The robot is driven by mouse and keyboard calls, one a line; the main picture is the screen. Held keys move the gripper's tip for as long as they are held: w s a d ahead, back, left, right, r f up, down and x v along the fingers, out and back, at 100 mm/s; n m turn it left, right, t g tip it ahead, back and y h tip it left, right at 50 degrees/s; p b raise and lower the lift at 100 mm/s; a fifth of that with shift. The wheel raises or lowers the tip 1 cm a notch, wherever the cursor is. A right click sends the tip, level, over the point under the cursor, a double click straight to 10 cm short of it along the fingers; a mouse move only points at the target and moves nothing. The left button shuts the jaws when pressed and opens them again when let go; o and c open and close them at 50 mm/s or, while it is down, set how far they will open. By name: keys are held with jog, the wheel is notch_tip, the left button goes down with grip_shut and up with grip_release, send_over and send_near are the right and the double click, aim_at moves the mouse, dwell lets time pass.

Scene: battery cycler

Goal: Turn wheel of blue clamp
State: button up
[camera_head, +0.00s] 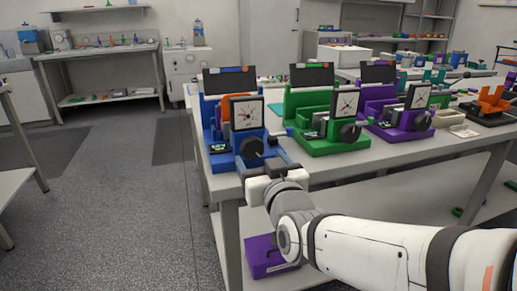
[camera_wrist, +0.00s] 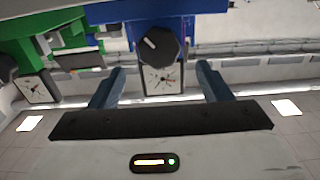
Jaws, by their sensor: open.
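The blue clamp (camera_head: 214,131) stands at the near left end of the bench, with a square white dial gauge (camera_head: 246,113) on it. Its dark wheel (camera_head: 252,147) faces my arm. In the wrist view, which looks upside down, the black wheel (camera_wrist: 157,46) has a light mark on its face, and the dial (camera_wrist: 163,79) shows below it. My gripper (camera_head: 262,159) is open and empty, just in front of the wheel. In the wrist view my fingertips (camera_wrist: 160,69) are spread wider than the wheel, which appears between and slightly beyond them. I see no contact.
A green clamp (camera_head: 302,145) and a purple clamp (camera_head: 395,136) of like build stand to the right on the same bench (camera_head: 330,166). A purple box (camera_head: 262,262) lies on the lower shelf. The floor left of the bench is clear.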

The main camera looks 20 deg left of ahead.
aim_at(255, 148)
jog(key=x, duration=0.5)
jog(key=shift+w+a+f, duration=0.1)
jog(key=shift+w+a, duration=0.05)
jog(key=shift+w, duration=0.25)
jog(key=shift+c, duration=0.2)
jog(key=shift+b, duration=0.3)
jog(key=c, duration=0.9)
jog(key=m+b, duration=0.1)
jog(key=b, duration=0.1)
jog(key=shift+f+m+b, duration=0.2)
jog(key=shift+m+b, duration=0.1)
jog(key=shift+m, duration=0.1)
jog(key=shift+c, duration=0.2)
jog(key=shift+r+m+b, duration=0.2)
jog(key=shift+m+b, duration=0.25)
jog(key=shift+m, duration=0.15)
jog(key=o, duration=1)
